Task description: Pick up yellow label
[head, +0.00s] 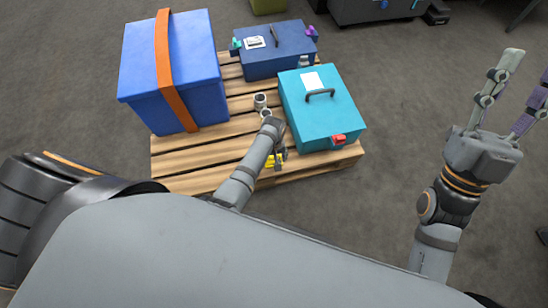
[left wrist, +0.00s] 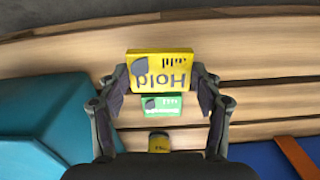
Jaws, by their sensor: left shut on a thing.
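The yellow label (left wrist: 160,68), a flat block printed with "Hold", sits between the fingertips of my left gripper (left wrist: 160,78) in the left wrist view. Both fingers press on its sides. In the head view the yellow label (head: 270,161) shows as a small yellow patch beside my left wrist, low over the pallet's front part; most of the gripper is hidden there. I cannot tell whether the label still touches the pallet. My right gripper (head: 526,66) is open and empty, off to the right of the pallet.
The wooden pallet (head: 180,179) carries a blue box (head: 197,75) with an orange strap, a dark blue case (head: 275,62) and a teal case (head: 330,118). A green label (left wrist: 163,105) lies just beyond the yellow one.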

